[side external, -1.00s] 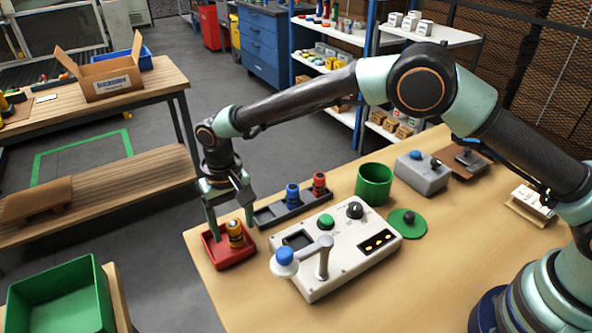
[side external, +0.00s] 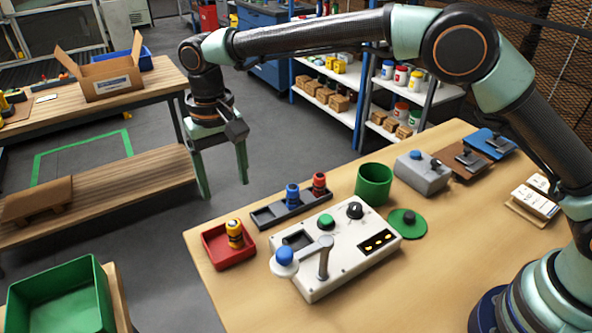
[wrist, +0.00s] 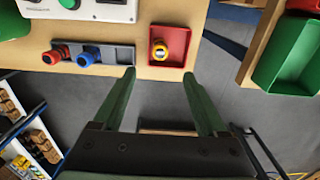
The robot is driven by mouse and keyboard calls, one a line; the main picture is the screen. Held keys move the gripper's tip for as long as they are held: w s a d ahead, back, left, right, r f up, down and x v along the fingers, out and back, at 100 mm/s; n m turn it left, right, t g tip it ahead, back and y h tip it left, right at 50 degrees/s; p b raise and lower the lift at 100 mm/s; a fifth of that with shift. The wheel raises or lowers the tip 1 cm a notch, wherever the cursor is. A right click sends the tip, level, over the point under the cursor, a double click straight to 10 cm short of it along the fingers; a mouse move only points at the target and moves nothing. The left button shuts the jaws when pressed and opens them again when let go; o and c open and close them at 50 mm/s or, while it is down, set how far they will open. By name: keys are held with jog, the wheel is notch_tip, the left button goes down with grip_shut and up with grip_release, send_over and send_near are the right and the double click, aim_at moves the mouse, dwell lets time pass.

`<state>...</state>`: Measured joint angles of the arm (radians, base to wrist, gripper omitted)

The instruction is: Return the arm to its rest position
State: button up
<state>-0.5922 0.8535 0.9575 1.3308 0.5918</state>
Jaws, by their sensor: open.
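My gripper (side external: 222,188) is raised above and beyond the far left edge of the table, open, with nothing between its fingers. It also shows in the wrist view (wrist: 160,82), its two green fingers spread apart. A yellow-banded blank (side external: 234,233) stands in the red tray (side external: 222,262) at the table's left corner; the blank (wrist: 160,50) and the tray (wrist: 182,34) are just ahead of the fingertips in the wrist view. A blue blank (side external: 292,195) and a red blank (side external: 319,184) stand in the dark rack (side external: 265,216).
A white control box (side external: 340,277) with a blue-knobbed lever stands by the rack. A green cup (side external: 374,184), a green disc (side external: 420,228) and a grey box (side external: 424,175) lie farther right. A green bin (side external: 60,317) is at lower left. The table's front is clear.

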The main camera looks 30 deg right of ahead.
jog(key=shift+d, duration=0.1)
jog(key=s+d+r+t, duration=0.1)
jog(key=s+d+r, duration=0.1)
jog(key=d+r, duration=0.55)
jog(key=s+d+r+t, duration=0.15)
jog(key=d+r, duration=0.25)
jog(key=d, duration=0.6)
jog(key=s+d+f+t, duration=0.2)
jog(key=s+d+t, duration=0.1)
jog(key=s+d, duration=1)
jog(key=shift+s, duration=0.3)
jog(key=shift+r, duration=0.1)
